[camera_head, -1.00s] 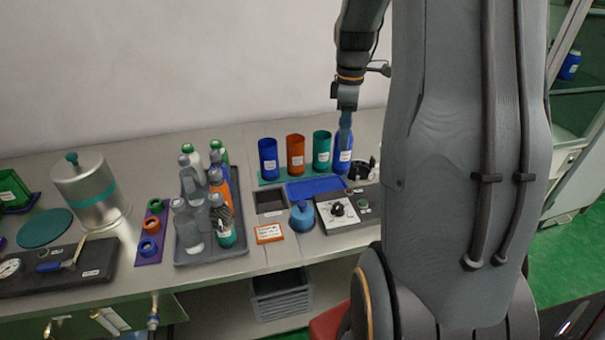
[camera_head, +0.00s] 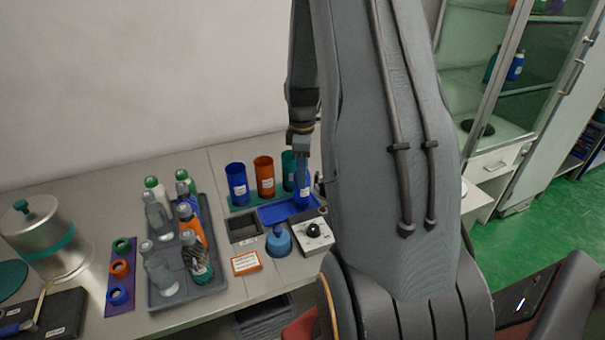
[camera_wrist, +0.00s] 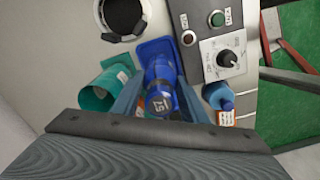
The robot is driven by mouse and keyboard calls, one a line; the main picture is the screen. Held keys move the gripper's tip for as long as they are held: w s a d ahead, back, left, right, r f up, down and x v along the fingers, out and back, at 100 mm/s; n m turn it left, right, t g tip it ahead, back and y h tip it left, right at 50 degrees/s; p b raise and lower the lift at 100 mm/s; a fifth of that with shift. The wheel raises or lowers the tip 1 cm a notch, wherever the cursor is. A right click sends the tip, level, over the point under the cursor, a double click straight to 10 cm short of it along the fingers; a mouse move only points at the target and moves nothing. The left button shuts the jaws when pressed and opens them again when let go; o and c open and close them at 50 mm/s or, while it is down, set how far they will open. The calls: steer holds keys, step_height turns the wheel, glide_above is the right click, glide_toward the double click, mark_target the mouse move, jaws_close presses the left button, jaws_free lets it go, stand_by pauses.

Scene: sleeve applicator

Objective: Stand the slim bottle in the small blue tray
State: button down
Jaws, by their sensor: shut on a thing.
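The slim bottle (camera_head: 302,189) is blue with a white label and hangs below my gripper (camera_head: 302,160) in the head view. The small blue tray (camera_head: 275,212) is shallow and lies on the bench. The bottle is upright over the tray's right end; I cannot tell whether its base touches. The tray also shows in the wrist view (camera_wrist: 150,47), beside and behind the bottle.
Blue (camera_head: 237,185), orange (camera_head: 265,177) and teal (camera_head: 288,170) cylinders stand behind the tray. A control box with a black knob (camera_head: 313,232) and a blue round-topped item (camera_head: 278,240) stand in front. A grey tray (camera_head: 160,303) of several bottles stands left.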

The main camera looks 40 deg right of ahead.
steer(key=shift+f, duration=0.4)
steer(key=c, duration=1.1)
jaws_free()
steer(key=shift+f, duration=0.15)
